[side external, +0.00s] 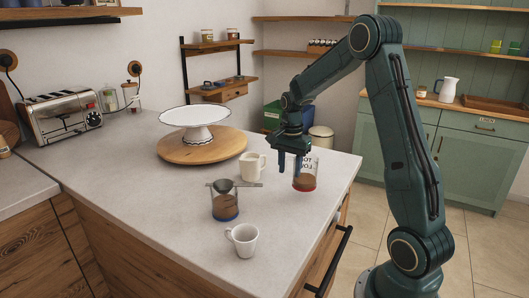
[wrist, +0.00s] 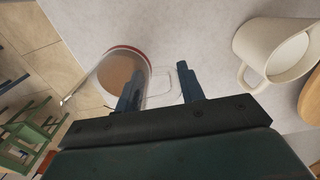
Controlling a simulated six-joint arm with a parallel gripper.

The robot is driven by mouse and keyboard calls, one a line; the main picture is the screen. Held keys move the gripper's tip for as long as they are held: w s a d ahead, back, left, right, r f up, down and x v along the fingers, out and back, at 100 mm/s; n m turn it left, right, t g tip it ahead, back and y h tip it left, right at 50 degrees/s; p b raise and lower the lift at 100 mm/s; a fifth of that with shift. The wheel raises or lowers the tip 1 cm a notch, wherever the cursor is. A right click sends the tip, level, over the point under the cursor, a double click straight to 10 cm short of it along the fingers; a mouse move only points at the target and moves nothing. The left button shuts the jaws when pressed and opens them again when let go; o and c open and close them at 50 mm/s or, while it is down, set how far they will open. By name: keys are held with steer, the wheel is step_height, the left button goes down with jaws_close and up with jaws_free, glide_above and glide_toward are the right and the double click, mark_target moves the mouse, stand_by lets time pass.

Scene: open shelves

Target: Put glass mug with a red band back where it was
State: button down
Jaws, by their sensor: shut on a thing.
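The glass mug with a red band (side external: 304,182) is upright at the right part of the counter, with dark lettering on its wall and brown contents. The red band is around its bottom. In the wrist view the mug (wrist: 120,72) is at left of centre, its clear handle between the fingers. My gripper (side external: 289,170) points down at the mug's left side. In the wrist view my gripper (wrist: 160,78) is shut on the mug at its handle side, with the left finger overlapping the mug's wall. Whether the mug's base touches the counter I cannot tell.
A cream mug (side external: 252,167) stands close to the left of my gripper. A glass with a blue base and a strainer on top (side external: 225,204) and a white cup (side external: 242,240) stand nearer. A cake stand (side external: 200,118) is on a wooden board behind. The counter's right edge is close.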

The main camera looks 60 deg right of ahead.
mark_target(290, 174)
steer(key=shift+f, duration=1.75)
steer(key=shift+f, duration=0.15)
steer(key=c, duration=0.9)
jaws_free()
step_height(290, 174, up, 11)
steer(key=shift+f, duration=0.1)
steer(key=shift+r, duration=0.75)
